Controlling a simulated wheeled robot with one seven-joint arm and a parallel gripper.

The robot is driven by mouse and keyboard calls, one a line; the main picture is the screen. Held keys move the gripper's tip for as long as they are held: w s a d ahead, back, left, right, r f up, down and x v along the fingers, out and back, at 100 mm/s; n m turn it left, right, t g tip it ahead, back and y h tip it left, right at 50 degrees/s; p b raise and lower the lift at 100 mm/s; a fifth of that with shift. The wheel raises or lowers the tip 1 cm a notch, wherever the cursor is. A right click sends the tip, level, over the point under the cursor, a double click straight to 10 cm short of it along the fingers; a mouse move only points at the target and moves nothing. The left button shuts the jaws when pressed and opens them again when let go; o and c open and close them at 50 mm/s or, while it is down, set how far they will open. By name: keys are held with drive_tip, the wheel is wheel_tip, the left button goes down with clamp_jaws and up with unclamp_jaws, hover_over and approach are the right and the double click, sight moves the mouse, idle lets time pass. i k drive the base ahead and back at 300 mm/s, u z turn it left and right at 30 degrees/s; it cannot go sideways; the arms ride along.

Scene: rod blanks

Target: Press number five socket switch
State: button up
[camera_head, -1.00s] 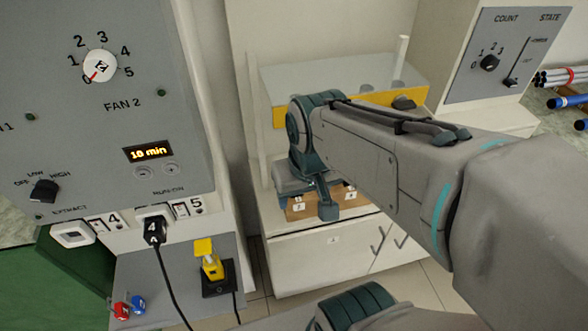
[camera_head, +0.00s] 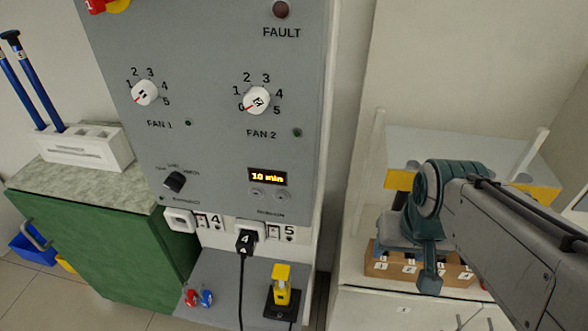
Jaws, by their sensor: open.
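The number five socket switch (camera_head: 274,232) is a small white rocker beside the label "5", low on the grey control panel (camera_head: 215,130). A black plug marked "4" (camera_head: 246,240) sits in the socket just left of it, with its cable hanging down. The number four switch (camera_head: 201,220) is further left, beside an empty-looking white socket (camera_head: 180,220). My gripper (camera_head: 425,265) is open, well to the right of the panel, in front of a cardboard box with numbered labels. It is apart from the switch, and its fingers are partly hidden.
A yellow plug-like item (camera_head: 281,285) on a black base, and red and blue connectors (camera_head: 198,297), are on a grey surface below the sockets. A green cabinet (camera_head: 110,235) stands left. The numbered box (camera_head: 380,262) is on the right-hand counter. A gap separates panel and counter.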

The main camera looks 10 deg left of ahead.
sight(274, 232)
drive_tip(key=u, duration=0.9)
drive_tip(key=k, duration=0.35)
drive_tip(key=u, duration=1.2)
